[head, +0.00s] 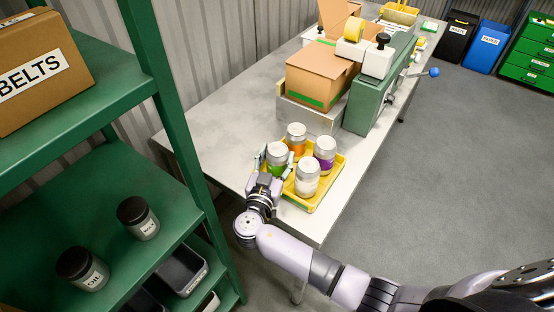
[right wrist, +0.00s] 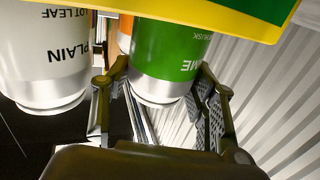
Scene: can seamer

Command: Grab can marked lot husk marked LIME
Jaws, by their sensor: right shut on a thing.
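The green can marked LIME and HUSK (head: 278,156) stands at the left side of a yellow tray (head: 331,184) on the table. My right gripper (head: 276,163) is shut on it, with a finger on each side. In the right wrist view the green can (right wrist: 170,58) shows upside down between my fingers (right wrist: 157,85); part of its label is cut off. Beside it are a white can marked PLAIN and LOT LEAF (head: 307,180), an orange can (head: 296,138) and a purple can (head: 325,153). My left gripper is not in view.
A green shelf (head: 95,75) at left holds a BELTS box (head: 38,70) and dark jars (head: 82,268). The table's left part (head: 220,125) is clear.

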